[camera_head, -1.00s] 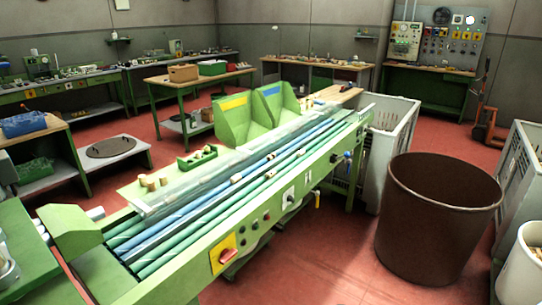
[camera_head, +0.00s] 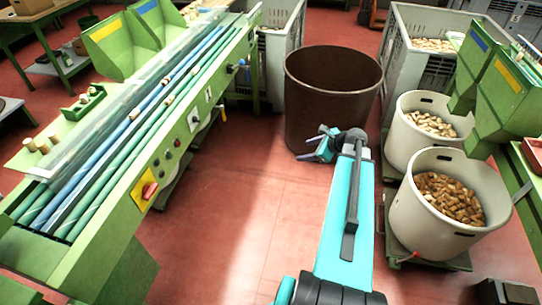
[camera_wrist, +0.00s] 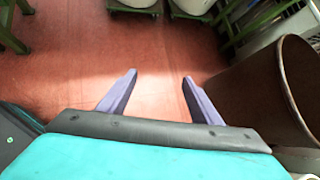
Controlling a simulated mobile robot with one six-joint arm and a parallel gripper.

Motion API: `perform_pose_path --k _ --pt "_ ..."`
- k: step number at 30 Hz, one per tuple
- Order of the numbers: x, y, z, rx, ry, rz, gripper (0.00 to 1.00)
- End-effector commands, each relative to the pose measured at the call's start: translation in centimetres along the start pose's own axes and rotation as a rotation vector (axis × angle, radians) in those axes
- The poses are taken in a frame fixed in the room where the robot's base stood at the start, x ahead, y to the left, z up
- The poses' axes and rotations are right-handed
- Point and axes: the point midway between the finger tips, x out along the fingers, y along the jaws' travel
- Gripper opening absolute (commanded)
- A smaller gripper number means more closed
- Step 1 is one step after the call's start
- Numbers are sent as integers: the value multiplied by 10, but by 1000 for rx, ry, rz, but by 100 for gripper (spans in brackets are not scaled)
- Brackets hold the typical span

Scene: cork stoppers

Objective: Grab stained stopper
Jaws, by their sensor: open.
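Several small cork stoppers lie on the green and blue rollers of the sorting machine (camera_head: 185,160) at left in the head view, one of them a pale stopper (camera_head: 134,114). A few more stoppers (camera_head: 42,149) stand on the machine's near left ledge. At this size I cannot tell which stopper is stained. My gripper (camera_head: 312,143) is open and empty, in front of the brown barrel and right of the machine, well apart from the stoppers. In the wrist view its two purple fingers (camera_wrist: 160,76) are spread over bare red floor, with no stopper between them.
The brown barrel (camera_head: 330,85) stands close behind my gripper. Two white tubs (camera_head: 400,205) of corks and green hoppers (camera_head: 505,100) stand at right. A grey crate (camera_head: 400,75) is behind. Red floor (camera_head: 250,210) is clear between machine and arm.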

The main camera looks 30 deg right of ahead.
Motion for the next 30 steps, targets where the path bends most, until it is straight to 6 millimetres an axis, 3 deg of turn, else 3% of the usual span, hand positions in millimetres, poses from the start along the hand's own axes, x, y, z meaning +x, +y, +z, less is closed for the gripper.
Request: perform_pose_path --k 1,6,12,16,25,30 --pt "-24 -24 3 63 -20 -47 58" --pt "-94 -88 9 277 -105 -180 58" --pt "-158 -134 12 447 -192 -280 58" --pt "-176 -146 12 494 -220 -306 58" --pt "-179 -148 12 505 -226 -310 58" --pt "-179 -148 12 505 -225 -310 31"
